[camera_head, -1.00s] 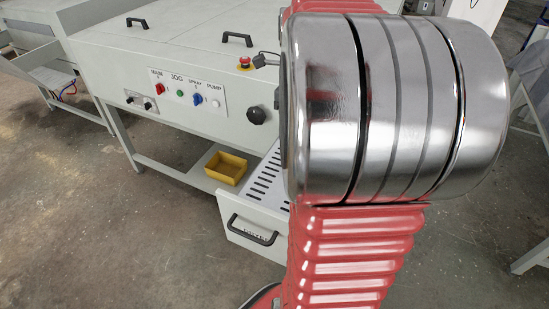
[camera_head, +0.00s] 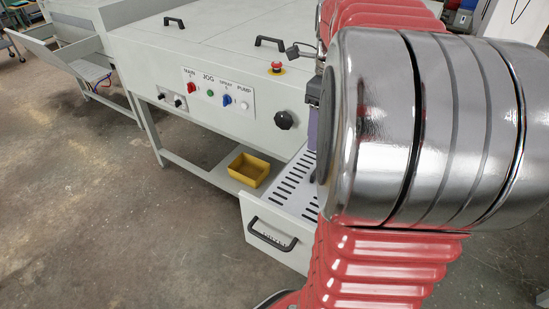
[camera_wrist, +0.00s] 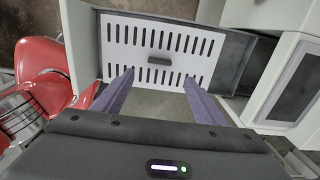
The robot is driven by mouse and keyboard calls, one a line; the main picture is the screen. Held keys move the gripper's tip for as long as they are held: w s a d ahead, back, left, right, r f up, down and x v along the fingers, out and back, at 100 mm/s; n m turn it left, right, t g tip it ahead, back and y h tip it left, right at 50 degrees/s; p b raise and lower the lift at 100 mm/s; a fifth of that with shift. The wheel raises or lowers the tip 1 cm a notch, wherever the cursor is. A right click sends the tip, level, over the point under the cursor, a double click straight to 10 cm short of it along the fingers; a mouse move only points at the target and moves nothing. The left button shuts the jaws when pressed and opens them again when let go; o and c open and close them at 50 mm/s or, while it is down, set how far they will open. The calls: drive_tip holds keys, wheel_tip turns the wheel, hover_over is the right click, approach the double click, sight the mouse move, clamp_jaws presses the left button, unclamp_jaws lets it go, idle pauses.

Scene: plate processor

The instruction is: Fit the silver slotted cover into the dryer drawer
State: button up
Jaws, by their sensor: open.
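The silver slotted cover (camera_wrist: 150,48) lies in the open dryer drawer (camera_wrist: 240,45), with rows of dark slots and a small dark handle (camera_wrist: 158,61) at its middle. In the wrist view dark drawer interior shows to the right of the cover. I cannot tell whether the cover sits fully flush. The cover (camera_head: 294,184) and drawer front (camera_head: 270,236) also show in the head view, partly hidden by my arm. My gripper (camera_wrist: 158,75) is open and empty; its purple fingers point toward the cover's near edge, on either side of the handle in the picture.
The plate processor (camera_head: 220,75) stands behind the drawer, with knobs and a red emergency button (camera_head: 277,69). A yellow tray (camera_head: 249,170) sits on its lower shelf, left of the drawer. Floor at left is clear.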

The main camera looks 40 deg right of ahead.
drive_tip(key=shift+a, duration=0.1)
drive_tip(key=s+a+f+n+t, duration=0.1)
drive_tip(key=s+a+n+t, duration=0.1)
drive_tip(key=a+n, duration=1.3)
drive_tip(key=s+a+f+n+t, duration=0.1)
drive_tip(key=a+n+t, duration=0.2)
drive_tip(key=a+n, duration=1.2)
drive_tip(key=shift+s+f+n+t, duration=0.3)
drive_tip(key=shift+s+n, duration=0.1)
drive_tip(key=shift+n, duration=0.6)
drive_tip(key=shift+c, duration=0.2)
